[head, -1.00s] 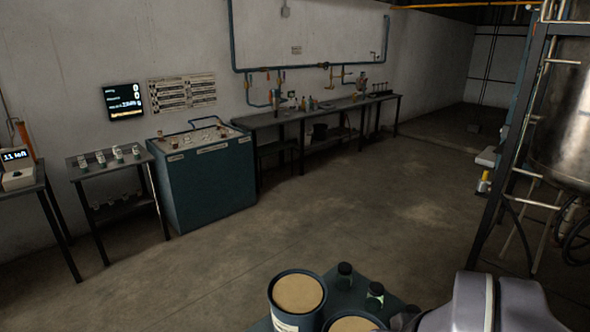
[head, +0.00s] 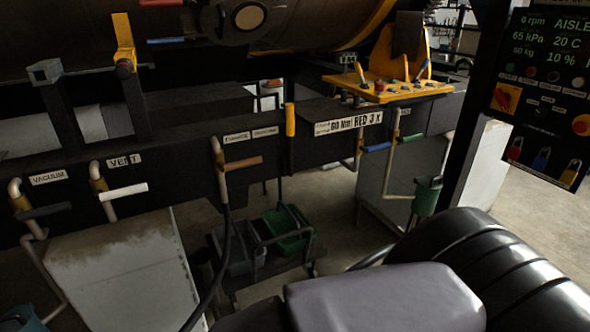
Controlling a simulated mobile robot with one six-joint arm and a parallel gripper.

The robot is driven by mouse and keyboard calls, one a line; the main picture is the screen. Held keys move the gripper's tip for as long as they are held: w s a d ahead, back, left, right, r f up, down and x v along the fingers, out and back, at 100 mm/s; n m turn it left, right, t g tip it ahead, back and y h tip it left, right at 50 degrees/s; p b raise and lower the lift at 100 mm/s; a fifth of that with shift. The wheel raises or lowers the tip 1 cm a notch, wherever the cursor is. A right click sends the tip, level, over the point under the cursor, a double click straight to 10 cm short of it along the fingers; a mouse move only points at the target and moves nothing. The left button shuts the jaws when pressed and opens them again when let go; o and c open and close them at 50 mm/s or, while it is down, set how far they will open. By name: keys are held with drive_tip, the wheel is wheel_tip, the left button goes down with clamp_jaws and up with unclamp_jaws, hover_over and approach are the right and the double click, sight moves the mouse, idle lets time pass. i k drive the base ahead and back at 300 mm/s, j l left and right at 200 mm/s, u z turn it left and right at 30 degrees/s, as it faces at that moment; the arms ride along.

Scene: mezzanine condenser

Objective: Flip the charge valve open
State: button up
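A dark beam carries a row of lever valves. The valve under a small label that I cannot read surely (head: 250,134), possibly the charge valve, has a brown lever (head: 244,163) pointing right and a dark hose below. To its left are a white-levered valve (head: 123,191) marked VENT and a dark-levered valve (head: 47,211) marked VACUUM. To its right are a blue lever (head: 376,147) and a green lever (head: 410,137). My gripper is out of the picture; only parts of my arm show at the bottom.
A large drum (head: 180,45) lies above the beam. A yellow control shelf (head: 390,90) and a dark panel (head: 545,95) stand at the right. A cart with a green bin (head: 287,228) and a grey bin (head: 237,250) is below. Floor is open at far right.

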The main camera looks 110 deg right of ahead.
sight(227, 167)
drive_tip(key=k+z, duration=0.15)
drive_tip(key=z, duration=3.05)
